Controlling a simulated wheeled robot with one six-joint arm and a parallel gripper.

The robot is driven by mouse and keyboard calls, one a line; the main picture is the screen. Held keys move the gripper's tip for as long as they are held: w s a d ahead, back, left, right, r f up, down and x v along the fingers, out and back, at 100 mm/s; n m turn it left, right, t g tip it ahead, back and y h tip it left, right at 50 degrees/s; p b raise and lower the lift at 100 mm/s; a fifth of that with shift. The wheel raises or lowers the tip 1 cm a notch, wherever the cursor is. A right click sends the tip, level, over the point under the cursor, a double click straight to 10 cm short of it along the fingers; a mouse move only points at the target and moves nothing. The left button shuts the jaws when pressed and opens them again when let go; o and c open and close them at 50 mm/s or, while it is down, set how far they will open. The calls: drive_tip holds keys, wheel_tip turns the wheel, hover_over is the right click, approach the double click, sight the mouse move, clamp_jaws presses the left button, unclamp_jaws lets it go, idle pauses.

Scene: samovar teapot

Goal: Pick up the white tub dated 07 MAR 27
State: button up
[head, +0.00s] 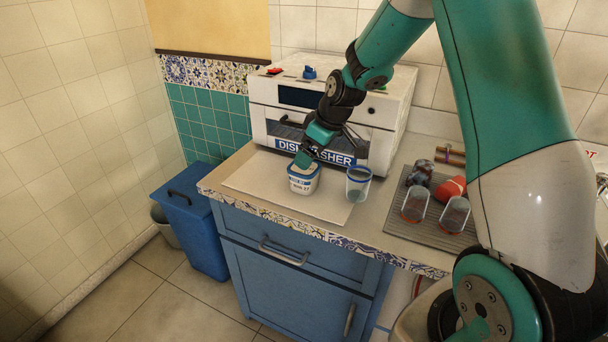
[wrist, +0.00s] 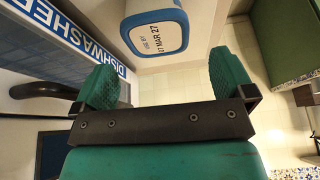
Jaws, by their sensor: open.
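The white tub (head: 303,186) with blue bands stands on a pale mat (head: 262,190) on the counter, in front of the dishwasher. Its printed date reads 07 MAR 27 in the wrist view (wrist: 155,36), where its upper part is cut off by the frame. In the head view the print is too small to read. My gripper (head: 304,162) is at the tub's upper part and hides some of it. In the wrist view my gripper (wrist: 167,80) is open, with nothing between its green pads; the tub is just beyond them, apart from both.
A clear blue-rimmed container (head: 358,184) stands close to the tub's right. The dishwasher (head: 332,125) is close behind. A ribbed drying mat (head: 437,235) at right holds two glasses, a red item (head: 450,189) and a dark one. Bare mat lies left of the tub.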

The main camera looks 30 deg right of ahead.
sight(302, 172)
drive_tip(key=p+x, duration=0.1)
drive_tip(key=x, duration=0.7)
drive_tip(key=shift+w+f+p, duration=0.35)
drive_tip(key=shift+p, duration=0.05)
drive_tip(key=c, duration=0.9)
drive_tip(key=shift+o, duration=0.2)
drive_tip(key=shift+r, duration=0.1)
